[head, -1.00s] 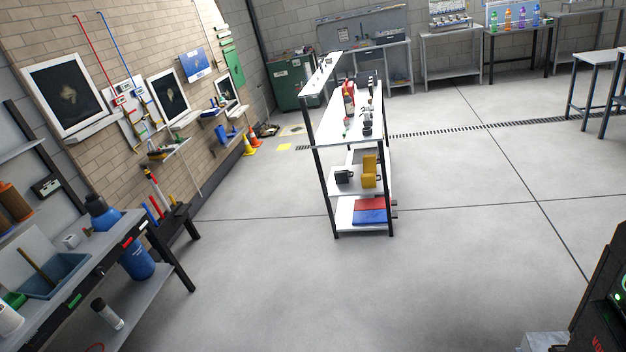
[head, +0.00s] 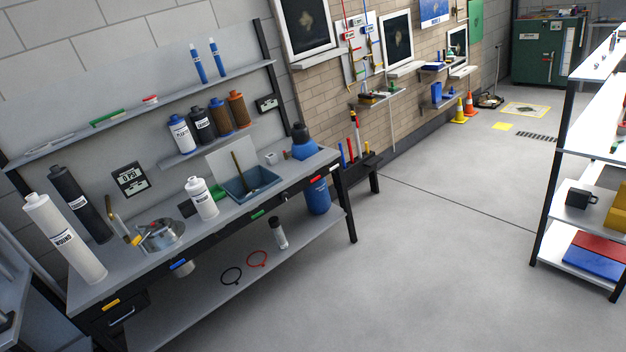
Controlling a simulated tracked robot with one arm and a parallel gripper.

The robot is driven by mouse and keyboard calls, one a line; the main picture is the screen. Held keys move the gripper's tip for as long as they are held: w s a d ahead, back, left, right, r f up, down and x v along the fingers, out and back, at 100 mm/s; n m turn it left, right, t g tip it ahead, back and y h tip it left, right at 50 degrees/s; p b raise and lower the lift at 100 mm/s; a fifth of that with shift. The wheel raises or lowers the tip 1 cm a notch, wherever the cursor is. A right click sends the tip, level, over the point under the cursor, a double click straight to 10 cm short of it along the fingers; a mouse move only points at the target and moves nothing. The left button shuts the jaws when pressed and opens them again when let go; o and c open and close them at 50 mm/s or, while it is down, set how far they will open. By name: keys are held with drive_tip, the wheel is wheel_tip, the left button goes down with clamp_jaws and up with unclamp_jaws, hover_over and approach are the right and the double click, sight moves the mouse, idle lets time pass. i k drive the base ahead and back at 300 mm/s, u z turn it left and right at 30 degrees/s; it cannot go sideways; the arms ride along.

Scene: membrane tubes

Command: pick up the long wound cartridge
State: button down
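The long wound cartridge (head: 64,240) is a tall white cylinder with a narrow top and a dark-lettered label reading "WOUND". It stands at the left end of the grey workbench (head: 238,213), at the left of the head view. A tall black cartridge (head: 80,205) stands just behind it and to its right. Shorter labelled cartridges, including a white one (head: 180,134), stand on a small shelf above the bench. My gripper is not in view.
On the bench are a metal pot (head: 161,236), a white bottle (head: 201,198), a blue tray (head: 252,184) and a blue jug (head: 302,142). A white shelving rack (head: 572,150) stands at the right. The floor between bench and rack is clear.

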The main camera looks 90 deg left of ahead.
sight(46, 214)
drive_tip(key=u, duration=1.2)
drive_tip(key=i, duration=0.15)
drive_tip(key=u, duration=1.85)
drive_tip(key=k, duration=0.95)
drive_tip(key=u, duration=0.25)
drive_tip(key=i, duration=0.95)
drive_tip(key=z, duration=0.1)
